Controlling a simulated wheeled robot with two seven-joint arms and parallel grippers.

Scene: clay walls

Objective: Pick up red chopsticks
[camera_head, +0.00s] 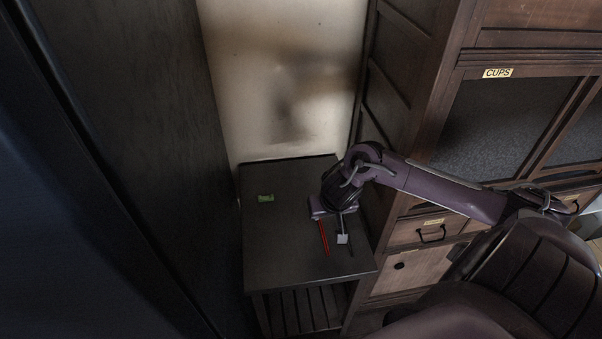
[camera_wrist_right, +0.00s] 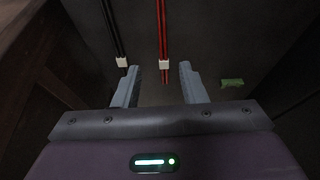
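The red chopsticks (camera_head: 324,238) lie on the dark small table (camera_head: 270,262), just in front of my right gripper (camera_head: 319,212) in the head view. In the right wrist view, the red chopsticks (camera_wrist_right: 162,28) run from the top edge to between the fingertips, with a white piece (camera_wrist_right: 164,64) around or under them. My right gripper (camera_wrist_right: 160,74) is open, its two grey fingers on either side of the chopsticks' near end. I see no contact; the height above the table is hard to tell. My left gripper is not in view.
Black chopsticks (camera_wrist_right: 111,25) with a white piece (camera_wrist_right: 122,62) lie beside the red ones. A small green object (camera_head: 265,198) sits at the table's left. A wooden cabinet (camera_head: 408,130) stands close on the right, a dark panel (camera_head: 130,130) on the left.

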